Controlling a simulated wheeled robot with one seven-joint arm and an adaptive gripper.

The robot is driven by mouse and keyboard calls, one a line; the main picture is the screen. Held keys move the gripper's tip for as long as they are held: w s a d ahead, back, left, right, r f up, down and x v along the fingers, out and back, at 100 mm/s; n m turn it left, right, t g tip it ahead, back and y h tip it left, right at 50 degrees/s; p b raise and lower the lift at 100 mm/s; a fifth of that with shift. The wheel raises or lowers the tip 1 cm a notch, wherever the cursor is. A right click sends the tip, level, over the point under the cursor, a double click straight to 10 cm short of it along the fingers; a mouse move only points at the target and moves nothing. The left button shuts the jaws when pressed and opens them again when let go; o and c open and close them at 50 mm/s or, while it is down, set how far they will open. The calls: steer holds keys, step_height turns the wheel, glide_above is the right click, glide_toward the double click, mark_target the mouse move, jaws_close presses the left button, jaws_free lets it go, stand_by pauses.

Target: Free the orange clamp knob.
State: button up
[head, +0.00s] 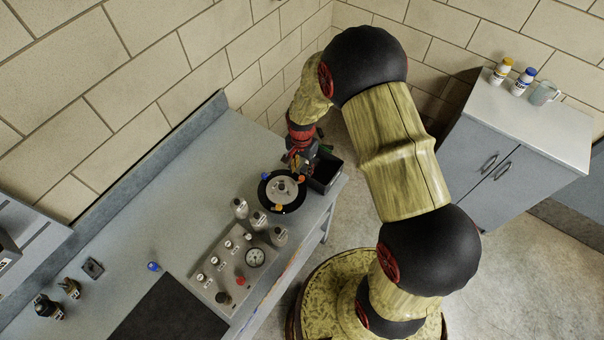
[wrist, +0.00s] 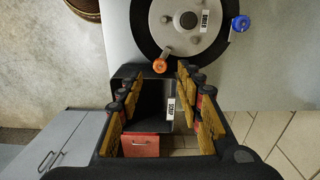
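The orange clamp knob (wrist: 159,66) sits at the rim of a round black disc (wrist: 150,38) with a silver hub, on a short metal arm, in the wrist view. My gripper (wrist: 157,92) is open, its finger pads well apart, with nothing between them. The knob lies just beyond the fingertips, roughly centred between them, apart from both. In the head view my gripper (head: 302,160) hangs by the right side of the disc (head: 269,201). An orange spot (head: 279,207) shows at the disc's near edge there; I cannot tell whether it is the same knob.
A blue knob (wrist: 241,23) is at the disc's rim. A black labelled bin (wrist: 151,77) stands close beside the disc, below my gripper. Several grey cylinders and a gauge panel (head: 233,265) stand nearby on the bench (head: 190,225). A loose blue knob (head: 153,266) lies farther left.

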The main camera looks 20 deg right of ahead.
mark_target(302, 177)
steer(key=shift+f, duration=2.4)
steer(key=c, duration=0.4)
jaws_close()
